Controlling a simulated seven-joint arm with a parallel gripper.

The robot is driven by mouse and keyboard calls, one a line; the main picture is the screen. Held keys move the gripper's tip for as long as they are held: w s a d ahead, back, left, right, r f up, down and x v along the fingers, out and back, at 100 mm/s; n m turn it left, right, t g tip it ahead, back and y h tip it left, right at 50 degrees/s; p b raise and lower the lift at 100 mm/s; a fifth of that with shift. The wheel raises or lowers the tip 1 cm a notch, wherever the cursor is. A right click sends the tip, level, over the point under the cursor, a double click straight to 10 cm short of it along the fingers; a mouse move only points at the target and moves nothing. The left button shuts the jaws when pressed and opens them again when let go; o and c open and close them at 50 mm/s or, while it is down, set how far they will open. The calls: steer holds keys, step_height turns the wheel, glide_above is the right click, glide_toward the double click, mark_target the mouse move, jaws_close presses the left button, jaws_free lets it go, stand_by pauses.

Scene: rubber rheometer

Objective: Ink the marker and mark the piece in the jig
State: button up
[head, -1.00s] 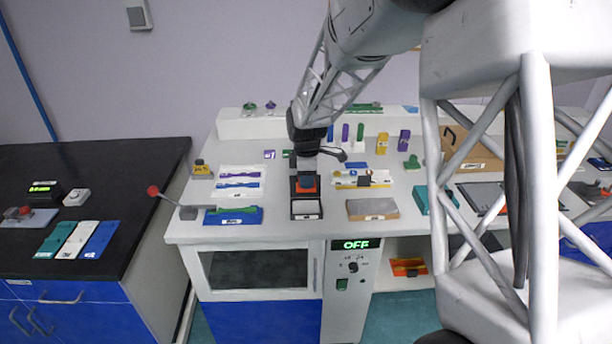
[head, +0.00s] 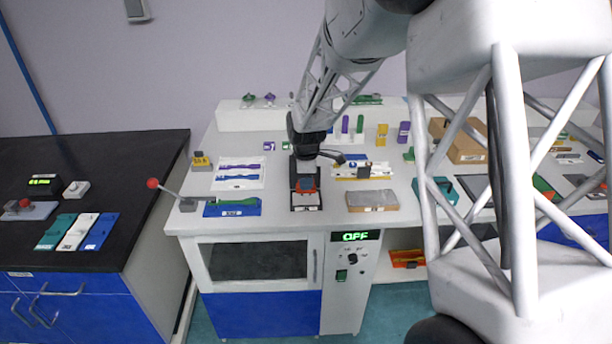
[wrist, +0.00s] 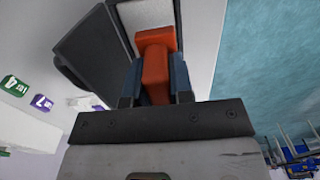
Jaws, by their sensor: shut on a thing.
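My gripper (head: 305,178) is shut on an orange-red block-shaped marker (wrist: 157,65); the marker also shows in the head view (head: 306,186). It is over a dark-framed pad box (head: 294,202) near the front of the white bench. In the wrist view the marker's far end overlaps the box's pale pad (wrist: 143,14); I cannot tell whether they touch. A blue holder (head: 246,209) with a long green piece (head: 236,202) lies left of the box. A holder with a yellow strip (head: 350,177) lies to its right. I cannot tell which is the jig.
A lever with a red ball (head: 153,184) rises at the bench's left edge. A grey-brown block (head: 372,200) lies right of the pad box. White and purple strips (head: 238,176) lie behind the blue holder. Several small upright pieces stand at the back.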

steer(key=shift+f, duration=1.1)
steer(key=shift+f, duration=0.65)
stand_by(2.2)
steer(key=shift+r, duration=0.1)
steer(key=shift+r, duration=3.5)
steer(key=a, duration=2.3)
steer(key=shift+r, duration=0.25)
steer(key=shift+w, duration=0.1)
